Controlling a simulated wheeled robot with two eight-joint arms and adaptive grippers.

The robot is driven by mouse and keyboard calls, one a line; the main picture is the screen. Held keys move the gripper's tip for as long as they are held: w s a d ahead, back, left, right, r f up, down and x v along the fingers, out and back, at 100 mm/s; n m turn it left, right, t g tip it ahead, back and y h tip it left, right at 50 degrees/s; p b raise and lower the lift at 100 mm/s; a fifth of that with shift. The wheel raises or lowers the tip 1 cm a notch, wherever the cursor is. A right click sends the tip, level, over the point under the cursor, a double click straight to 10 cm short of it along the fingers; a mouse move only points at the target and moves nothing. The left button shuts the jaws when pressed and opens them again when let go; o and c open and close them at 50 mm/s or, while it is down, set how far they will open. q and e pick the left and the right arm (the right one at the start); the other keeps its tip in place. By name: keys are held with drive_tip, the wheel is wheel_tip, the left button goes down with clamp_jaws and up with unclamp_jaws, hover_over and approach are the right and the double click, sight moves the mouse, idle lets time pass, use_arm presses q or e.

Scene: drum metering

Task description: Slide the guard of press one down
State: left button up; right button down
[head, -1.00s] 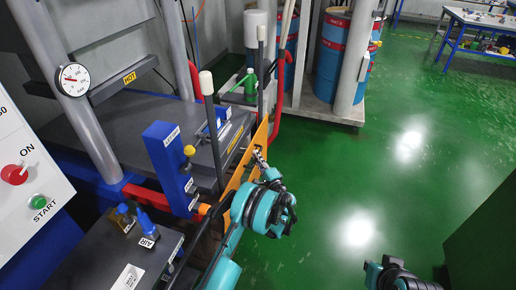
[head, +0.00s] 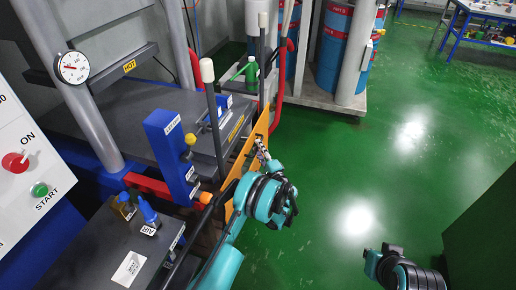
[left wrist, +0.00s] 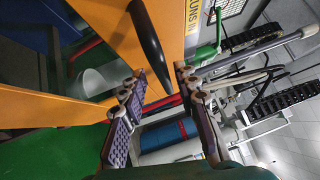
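An orange panel (head: 230,186), which I take to be the press guard, stands along the front side of the grey press bed (head: 115,118). It also fills the upper part of the left wrist view (left wrist: 103,20). My left gripper (head: 262,150) is close to this panel on its floor side. In the left wrist view its two fingers (left wrist: 160,88) are apart, with nothing clamped between them. A black tapered rod (left wrist: 146,40) reaches down toward the gap; I cannot tell whether it touches a finger. My right arm shows at bottom right, without its fingers.
Black rods with white knobs (head: 207,70) rise beside the orange panel. A panel with ON and START buttons (head: 39,189) is at left. A green bottle (head: 251,72) stands behind. Blue and red drums (head: 340,60) are at the back. The green floor (head: 400,110) at right is clear.

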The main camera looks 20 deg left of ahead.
use_arm(q)
drive_tip(key=v, duration=1.1)
drive_tip(key=shift+s, duration=0.15)
drive_tip(key=s+a+r+n+g+h, duration=0.3)
drive_tip(key=a+r, duration=0.1)
drive_tip(key=r, duration=0.3)
drive_tip(key=s+a+r+n+g+h, duration=0.2)
drive_tip(key=s+a+r, duration=0.15)
drive_tip(key=r, duration=0.35)
drive_tip(key=s+d+r+n+g+h, duration=0.1)
drive_tip(key=s+d+n+h, duration=0.2)
drive_tip(key=s, duration=1.1)
drive_tip(key=s+d+r+n+g+h, duration=0.1)
drive_tip(key=s+h, duration=0.4)
drive_tip(key=s, duration=0.8)
drive_tip(key=shift+s+d+n, duration=0.35)
drive_tip(key=shift+d+n, duration=0.55)
drive_tip(key=shift+n, duration=0.1)
